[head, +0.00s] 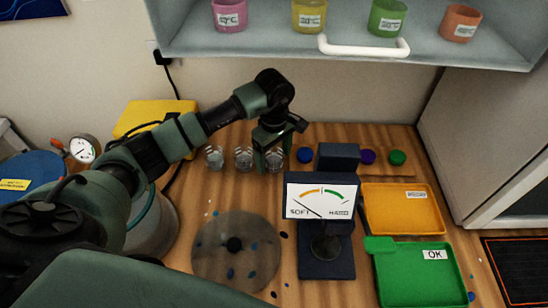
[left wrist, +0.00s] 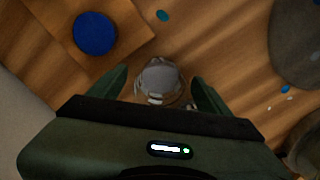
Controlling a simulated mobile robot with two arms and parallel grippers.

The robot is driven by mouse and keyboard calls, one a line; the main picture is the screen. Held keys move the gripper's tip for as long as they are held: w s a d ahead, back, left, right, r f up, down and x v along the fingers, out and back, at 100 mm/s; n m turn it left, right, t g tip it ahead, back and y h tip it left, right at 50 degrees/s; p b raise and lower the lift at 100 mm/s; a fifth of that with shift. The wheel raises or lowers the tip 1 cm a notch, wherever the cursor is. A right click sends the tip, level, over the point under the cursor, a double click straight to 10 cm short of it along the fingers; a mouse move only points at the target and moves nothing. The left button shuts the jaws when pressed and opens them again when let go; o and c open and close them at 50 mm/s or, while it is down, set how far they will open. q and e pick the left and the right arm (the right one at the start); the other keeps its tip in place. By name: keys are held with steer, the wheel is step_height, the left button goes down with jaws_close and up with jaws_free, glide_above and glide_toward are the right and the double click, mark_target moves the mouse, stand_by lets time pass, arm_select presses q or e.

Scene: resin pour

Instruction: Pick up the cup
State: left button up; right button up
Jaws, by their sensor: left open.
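Three small clear cups stand in a row near the back of the wooden table: a left cup (head: 214,157), a middle cup (head: 244,157) and a right cup (head: 275,163). My left gripper (head: 272,157) points down at the right cup, its fingers partly covering it. In the left wrist view the cup (left wrist: 160,80) lies between the spread fingers of the left gripper (left wrist: 160,88), with a gap visible on both sides. The gripper is open. My right gripper is not in view.
Blue (head: 305,155), purple (head: 367,157) and green (head: 397,158) discs sit right of the cups. A SOFT/HARD meter (head: 321,203), yellow tray (head: 402,209) and green tray (head: 415,278) stand nearby. A round grey plate (head: 237,265) lies in front. A shelf (head: 270,40) with coloured cups hangs above.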

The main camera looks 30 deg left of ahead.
arm_select(q)
steer(key=c, duration=1.5)
steer(key=shift+r, duration=0.1)
